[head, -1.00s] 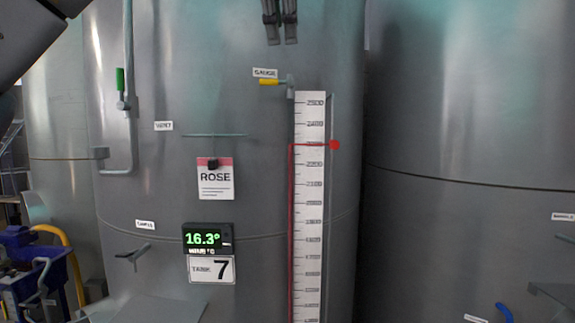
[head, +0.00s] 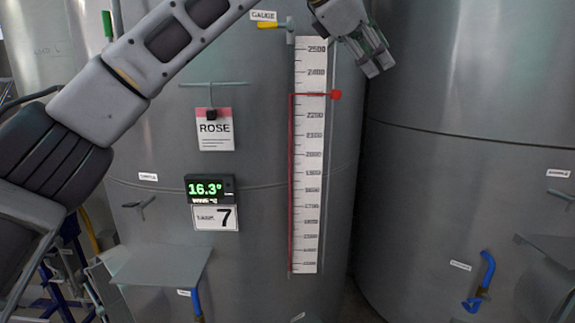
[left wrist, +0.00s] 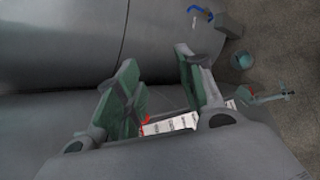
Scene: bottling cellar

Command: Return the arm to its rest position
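My left arm reaches in from the left across the upper part of the head view. My left gripper (head: 374,66) hangs in front of the tank, just right of the top of the gauge scale, with its fingers pointing down and right. In the left wrist view my left gripper (left wrist: 158,65) has its two green-padded fingers well apart, with nothing between them. My right gripper is in neither view.
The tank bears a white gauge scale (head: 310,180) with a red marker (head: 336,95), a yellow-handled gauge valve (head: 270,25), a ROSE card (head: 215,130) and a display (head: 209,188) reading 16.3°. A second tank (head: 470,150) stands right. A grey shelf (head: 160,265) juts out low left.

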